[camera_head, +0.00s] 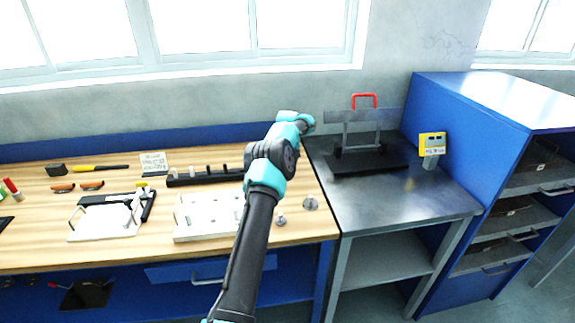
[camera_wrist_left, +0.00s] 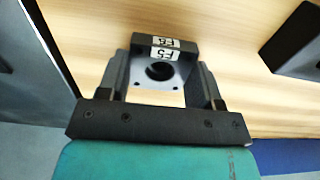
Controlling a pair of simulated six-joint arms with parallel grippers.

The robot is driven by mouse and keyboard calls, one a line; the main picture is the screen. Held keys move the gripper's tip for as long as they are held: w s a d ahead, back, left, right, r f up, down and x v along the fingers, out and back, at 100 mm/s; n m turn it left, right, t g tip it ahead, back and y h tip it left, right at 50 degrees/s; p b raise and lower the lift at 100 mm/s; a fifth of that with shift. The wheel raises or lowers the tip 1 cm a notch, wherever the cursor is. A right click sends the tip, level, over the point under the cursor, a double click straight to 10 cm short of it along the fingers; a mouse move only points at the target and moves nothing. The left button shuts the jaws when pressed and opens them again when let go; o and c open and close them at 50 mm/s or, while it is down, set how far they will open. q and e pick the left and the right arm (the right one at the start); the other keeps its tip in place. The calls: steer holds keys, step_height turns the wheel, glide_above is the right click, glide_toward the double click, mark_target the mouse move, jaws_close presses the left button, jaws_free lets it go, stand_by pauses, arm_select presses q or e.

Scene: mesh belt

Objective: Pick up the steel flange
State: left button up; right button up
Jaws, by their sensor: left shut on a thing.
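In the head view a round steel piece (camera_head: 310,203) stands near the bench's right end, with a smaller one (camera_head: 280,220) beside my arm. My right gripper is not in view.
A white fixture plate (camera_head: 192,232) and a black rack (camera_head: 190,181) lie left of my arm. A dark stand with a red handle (camera_head: 363,97) and a yellow device (camera_head: 432,142) are on the metal table (camera_head: 400,205). Another dark block (camera_wrist_left: 298,42) is close by in the wrist view.

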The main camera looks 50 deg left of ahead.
arm_select(q)
steer(key=c, duration=0.5)
steer(key=shift+r, duration=0.2)
step_height(320, 180, up, 10)
steer(key=shift+f, duration=0.15)
stand_by(0.5)
